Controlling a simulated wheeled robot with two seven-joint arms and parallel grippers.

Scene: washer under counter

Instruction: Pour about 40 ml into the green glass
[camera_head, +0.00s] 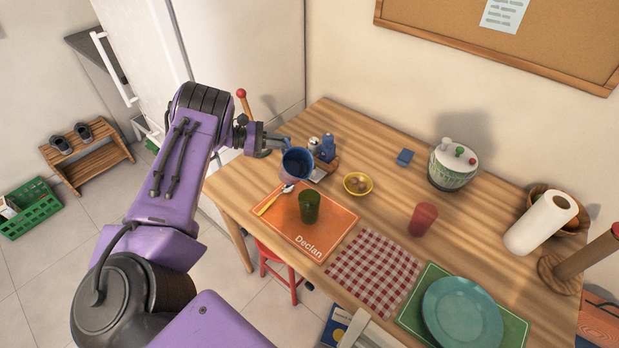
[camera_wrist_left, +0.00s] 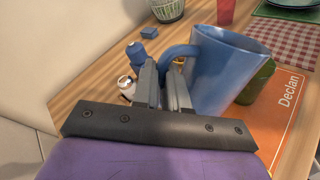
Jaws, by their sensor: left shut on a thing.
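The green glass (camera_head: 310,206) stands upright on the orange placemat (camera_head: 276,222) marked "Declan". My left gripper (camera_head: 284,143) is shut on the handle of a blue jug (camera_head: 297,163). The jug is behind and slightly left of the green glass in the head view. In the left wrist view the jug (camera_wrist_left: 222,70) looks tilted, and it partly hides the green glass (camera_wrist_left: 258,84). The jug's contents cannot be made out. The right gripper is not in view.
Behind the jug stand a blue bottle (camera_head: 327,148) and a small shaker (camera_head: 314,144). A yellow bowl (camera_head: 358,184) and a red cup (camera_head: 423,219) stand to the right. A spoon and a yellow-handled utensil (camera_head: 268,203) lie left of the glass. The checkered cloth (camera_head: 374,270) is clear.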

